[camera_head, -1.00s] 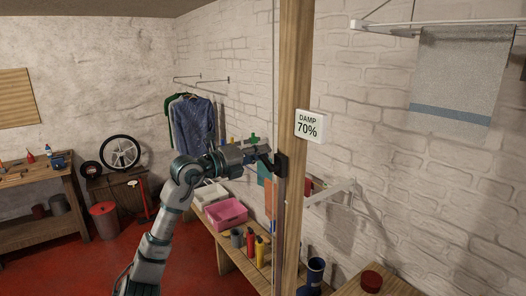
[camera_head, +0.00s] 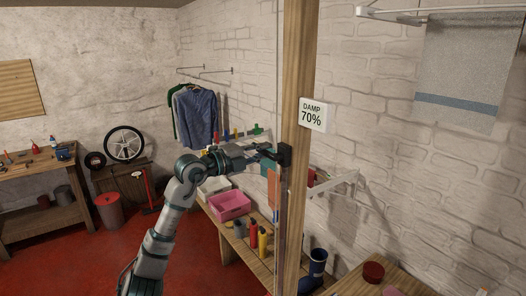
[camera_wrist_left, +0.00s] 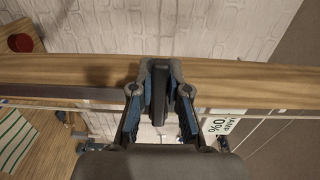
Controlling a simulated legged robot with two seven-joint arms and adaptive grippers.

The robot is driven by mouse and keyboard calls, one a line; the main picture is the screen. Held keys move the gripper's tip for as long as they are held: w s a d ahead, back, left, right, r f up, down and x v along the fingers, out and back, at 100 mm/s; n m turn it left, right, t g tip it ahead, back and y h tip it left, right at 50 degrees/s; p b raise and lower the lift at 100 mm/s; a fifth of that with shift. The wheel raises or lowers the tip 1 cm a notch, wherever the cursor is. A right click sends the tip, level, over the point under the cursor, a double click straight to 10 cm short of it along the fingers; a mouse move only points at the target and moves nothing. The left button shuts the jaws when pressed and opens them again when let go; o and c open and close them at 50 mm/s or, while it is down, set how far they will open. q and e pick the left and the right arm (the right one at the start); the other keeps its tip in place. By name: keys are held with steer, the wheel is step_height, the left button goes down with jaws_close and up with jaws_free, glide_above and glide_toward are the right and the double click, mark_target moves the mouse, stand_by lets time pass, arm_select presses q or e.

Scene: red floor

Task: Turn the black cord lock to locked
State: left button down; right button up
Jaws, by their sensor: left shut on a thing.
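The black cord lock (camera_head: 285,155) is fixed on the left side of the upright wooden post (camera_head: 296,190), just below the damp sign. A thin cord (camera_head: 279,60) runs up and down along the post. My left gripper (camera_head: 272,153) reaches it from the left. In the left wrist view the cord lock (camera_wrist_left: 185,92) shows as a dark upright bar between the two fingers of my left gripper (camera_wrist_left: 168,95), which are closed about it. Its exact turn angle is hard to tell. My right gripper is not in view.
A white sign reading DAMP 70% (camera_head: 312,115) hangs by the post. A bench with a pink tub (camera_head: 230,205) and several bottles stands below. A white wall bracket (camera_head: 335,185) is right of the post. A grey towel (camera_head: 460,70) hangs at upper right.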

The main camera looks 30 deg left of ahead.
arm_select(q)
steer(key=shift+a+f, duration=0.1)
steer(key=c, duration=1.3)
jaws_free()
steer(key=shift+o, duration=0.9)
steer(key=shift+w, duration=0.1)
steer(key=shift+a+f, duration=0.1)
steer(key=shift+a, duration=0.15)
steer(key=v, duration=1.2)
steer(key=shift+a, duration=0.25)
steer(key=shift+w+d+f, duration=0.1)
steer(key=shift+d, duration=0.1)
